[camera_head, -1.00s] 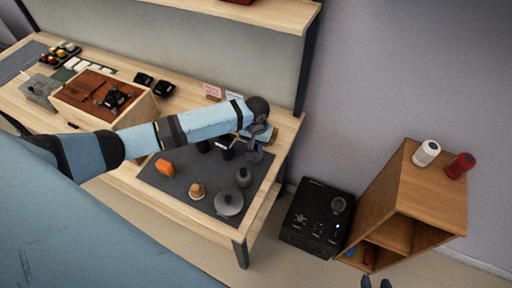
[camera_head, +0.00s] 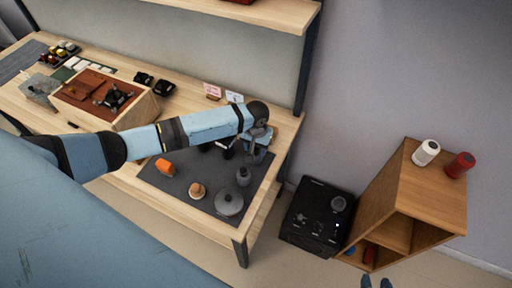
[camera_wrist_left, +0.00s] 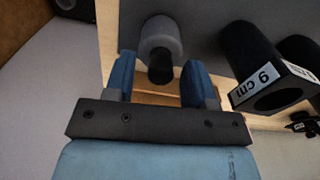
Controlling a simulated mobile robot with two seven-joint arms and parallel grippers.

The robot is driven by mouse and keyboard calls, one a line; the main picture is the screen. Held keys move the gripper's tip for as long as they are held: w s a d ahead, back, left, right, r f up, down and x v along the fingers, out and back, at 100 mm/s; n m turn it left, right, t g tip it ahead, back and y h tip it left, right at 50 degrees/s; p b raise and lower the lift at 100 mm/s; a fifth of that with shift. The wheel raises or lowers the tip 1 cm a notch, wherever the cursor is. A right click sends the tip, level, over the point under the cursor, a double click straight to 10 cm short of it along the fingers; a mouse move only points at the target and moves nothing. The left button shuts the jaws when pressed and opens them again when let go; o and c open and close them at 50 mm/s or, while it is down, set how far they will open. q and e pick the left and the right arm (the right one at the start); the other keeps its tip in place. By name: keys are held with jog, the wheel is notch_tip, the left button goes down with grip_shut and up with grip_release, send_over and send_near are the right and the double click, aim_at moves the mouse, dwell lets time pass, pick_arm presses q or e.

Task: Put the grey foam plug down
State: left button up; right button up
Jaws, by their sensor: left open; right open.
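The grey foam plug (camera_head: 243,177), a short cylinder with a dark knob, appears to stand upright on the dark mat (camera_head: 180,190). In the left wrist view what looks like the same plug (camera_wrist_left: 160,38) lies beyond and between my two blue fingertips, its black end towards me. My left gripper (camera_head: 250,157) is open, just behind the plug in the head view; its fingers (camera_wrist_left: 158,70) show gaps on both sides of the plug. My right gripper (camera_head: 376,283) is open and empty at the bottom edge, mostly out of frame.
A black tube marked 9 cm (camera_wrist_left: 272,78) is close to the right of my left gripper in the wrist view. A grey disc (camera_head: 229,203), a tan knob (camera_head: 197,190) and an orange piece (camera_head: 165,167) are on the mat. A black case (camera_head: 315,225) stands beside the table.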

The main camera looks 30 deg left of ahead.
pick_arm(q)
notch_tip(320, 180, up, 11)
jog(key=s+d+f+m+t+h, duration=0.2)
jog(key=s+d+f+t+h, duration=0.1)
jog(key=s+d+f, duration=0.4)
jog(key=s+f+t, duration=0.1)
jog(key=s+t, duration=0.1)
jog(key=s, duration=0.3)
jog(key=s+f+m+t, duration=0.1)
jog(key=s+t, duration=0.2)
jog(key=s, duration=0.2)
jog(key=s+f+m+t, duration=0.1)
jog(key=s+f+t, duration=0.1)
jog(key=s, duration=0.3)
jog(key=shift+s+d+t+b, duration=0.3)
jog(key=shift+s+t+b, duration=0.05)
jog(key=shift+s+t, duration=0.05)
jog(key=shift+s+a+m, duration=0.25)
jog(key=shift+s+m, duration=0.05)
